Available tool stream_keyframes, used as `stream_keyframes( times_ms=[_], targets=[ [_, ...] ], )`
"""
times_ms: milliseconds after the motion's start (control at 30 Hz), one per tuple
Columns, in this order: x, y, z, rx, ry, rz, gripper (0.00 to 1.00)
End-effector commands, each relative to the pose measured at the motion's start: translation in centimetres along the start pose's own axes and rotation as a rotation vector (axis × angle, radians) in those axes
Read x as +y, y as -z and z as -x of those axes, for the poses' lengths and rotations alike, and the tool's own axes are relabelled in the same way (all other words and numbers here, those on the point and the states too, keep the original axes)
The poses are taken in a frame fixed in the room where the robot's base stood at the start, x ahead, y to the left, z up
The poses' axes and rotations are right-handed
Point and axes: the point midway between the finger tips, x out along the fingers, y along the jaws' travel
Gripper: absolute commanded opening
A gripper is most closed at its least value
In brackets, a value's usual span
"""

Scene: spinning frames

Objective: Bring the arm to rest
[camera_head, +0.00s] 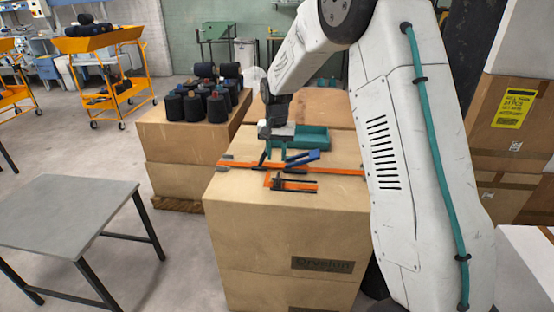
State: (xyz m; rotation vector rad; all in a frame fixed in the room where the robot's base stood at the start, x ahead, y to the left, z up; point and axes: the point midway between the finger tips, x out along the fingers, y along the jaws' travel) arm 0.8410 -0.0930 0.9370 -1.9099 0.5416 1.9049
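My white arm comes down from the top right of the head view. My gripper (266,152) is at its end, above the top of the cardboard box (285,240) in the middle. It is small and seen against tools, so I cannot tell if it is open or shut, or whether it touches anything.
An orange bar clamp (335,171), a smaller orange-and-black clamp (292,186), a blue-handled tool (303,158) and a green tray (311,138) lie on the box. Dark spools (205,103) stand on another box behind left. A grey table (75,215) is at left. Cartons (505,150) stand at right.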

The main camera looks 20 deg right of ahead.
Motion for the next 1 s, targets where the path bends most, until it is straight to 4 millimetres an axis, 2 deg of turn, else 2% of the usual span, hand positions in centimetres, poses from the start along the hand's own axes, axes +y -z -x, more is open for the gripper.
stream_keyframes(
  times_ms=[467,533,600,667,1000],
  targets=[
    [0.0,-0.1,0.0,-0.003,-0.001,0.013,0.31],
    [0.3,-0.7,-0.3,-0.028,-0.013,0.049,0.31],
    [1.1,-2.3,-1.3,-0.073,-0.032,0.082,0.31],
    [2.1,-4.4,-0.9,-0.109,-0.045,0.120,0.31],
    [6.8,-16.4,7.1,-0.170,-0.057,0.311,0.31]
  ],
)
